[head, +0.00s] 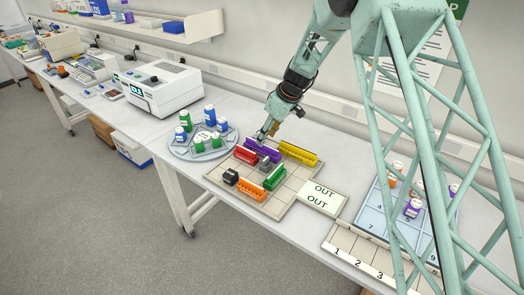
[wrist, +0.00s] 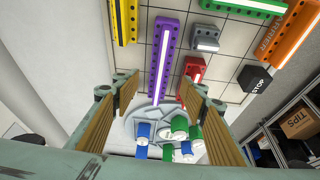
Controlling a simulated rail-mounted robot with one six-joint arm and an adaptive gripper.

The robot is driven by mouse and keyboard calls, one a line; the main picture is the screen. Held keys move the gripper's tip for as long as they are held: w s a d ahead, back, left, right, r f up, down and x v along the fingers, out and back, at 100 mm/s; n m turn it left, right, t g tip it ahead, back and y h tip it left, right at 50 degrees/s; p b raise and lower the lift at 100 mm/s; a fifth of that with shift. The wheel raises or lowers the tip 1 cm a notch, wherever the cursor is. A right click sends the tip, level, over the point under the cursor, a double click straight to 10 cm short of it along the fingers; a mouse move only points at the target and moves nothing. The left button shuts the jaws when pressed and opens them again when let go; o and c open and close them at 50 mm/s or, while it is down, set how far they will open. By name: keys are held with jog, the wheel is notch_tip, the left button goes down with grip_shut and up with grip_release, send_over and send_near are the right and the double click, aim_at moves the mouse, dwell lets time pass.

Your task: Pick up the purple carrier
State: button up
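The purple carrier (head: 262,149) is a long narrow block lying on the tiled board (head: 213,172), between the red and yellow carriers. In the wrist view the purple carrier (wrist: 165,45) runs lengthwise up the picture, with a pale strip along its middle. My gripper (head: 264,134) is over the board, close to the carrier's back left part; I cannot tell the exact height. In the wrist view my gripper (wrist: 160,92) is open, one finger on each side of the near end of the carrier, with visible gaps. Nothing is held.
Yellow (head: 298,153), red (head: 245,155), green (head: 274,178) and orange (head: 250,191) carriers, a grey block (head: 265,163) and a black STOP block (head: 231,176) share the board. A round rack (head: 176,150) with blue and green bottles stands left. An OUT card (head: 320,197) lies right.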

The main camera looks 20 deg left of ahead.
aim_at(262, 149)
jog(key=shift+x, duration=0.8)
jog(key=shift+f, duration=0.15)
jog(key=shift+x, duration=2.45)
jog(key=c, duration=1)
